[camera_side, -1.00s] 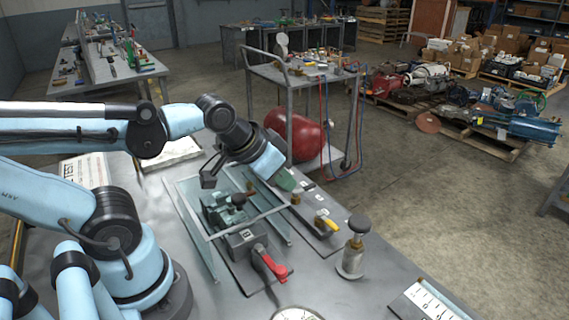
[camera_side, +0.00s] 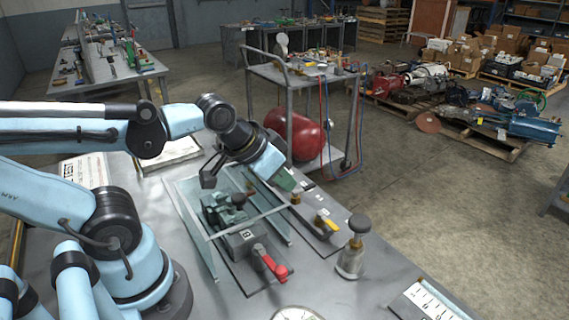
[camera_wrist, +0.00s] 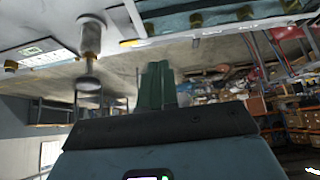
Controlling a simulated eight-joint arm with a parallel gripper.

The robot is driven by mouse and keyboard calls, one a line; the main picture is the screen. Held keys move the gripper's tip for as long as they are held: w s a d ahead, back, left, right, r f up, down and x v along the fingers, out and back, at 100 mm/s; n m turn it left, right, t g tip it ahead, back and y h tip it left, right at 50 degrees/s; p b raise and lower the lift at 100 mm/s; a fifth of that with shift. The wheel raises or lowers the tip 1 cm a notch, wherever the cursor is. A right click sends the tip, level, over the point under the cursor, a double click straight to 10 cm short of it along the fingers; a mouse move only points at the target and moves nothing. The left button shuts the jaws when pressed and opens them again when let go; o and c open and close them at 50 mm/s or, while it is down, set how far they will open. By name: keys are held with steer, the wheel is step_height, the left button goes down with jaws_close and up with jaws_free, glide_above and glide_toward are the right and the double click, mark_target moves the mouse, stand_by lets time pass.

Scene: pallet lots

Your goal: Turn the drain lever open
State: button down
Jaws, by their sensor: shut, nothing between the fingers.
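A lever with a red handle (camera_side: 274,266) sits at the front end of a dark plate marked B, its handle pointing towards the lower right of the side view. A second, smaller lever with a yellow handle (camera_side: 329,222) sits on another plate to its right. I cannot tell from the pictures which one is the drain lever. My gripper (camera_side: 286,181) is above the far part of the plates, beyond both levers and apart from them. Its green fingers (camera_wrist: 157,86) are together and empty in the wrist view.
A clear-walled guard frame (camera_side: 202,247) stands around the fittings behind the red lever. A post with a dark round knob (camera_side: 357,224) stands right of the levers. A gauge (camera_side: 297,314) lies at the front edge, and a scale plate (camera_side: 424,302) at the right.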

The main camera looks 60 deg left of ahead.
mark_target(332, 224)
steer(key=c, duration=1.5)
jaws_free()
steer(key=shift+w, duration=0.1)
steer(key=shift+o, duration=1.1)
steer(key=shift+w+d+r+m+g, duration=0.2)
steer(key=shift+r+m+g, duration=0.1)
steer(key=shift+m, duration=0.3)
steer(key=shift+o, duration=0.8)
steer(key=w+m+g, duration=0.1)
steer(key=m, duration=0.1)
steer(key=w+d+r+m+g, duration=0.1)
steer(key=m, duration=0.2)
steer(key=w+d+r+m+g, duration=0.1)
steer(key=m, duration=0.1)
steer(key=shift+w+d+r+m, duration=0.2)
steer(key=shift+w+m, duration=0.1)
steer(key=shift+m, duration=0.1)
steer(key=w+d+m+g, duration=0.3)
steer(key=w+m+g, duration=0.1)
steer(key=m, duration=0.5)
step_height(332, 224, down, 12)
steer(key=shift+d+r, duration=0.1)
steer(key=shift+c, duration=0.2)
jaws_close()
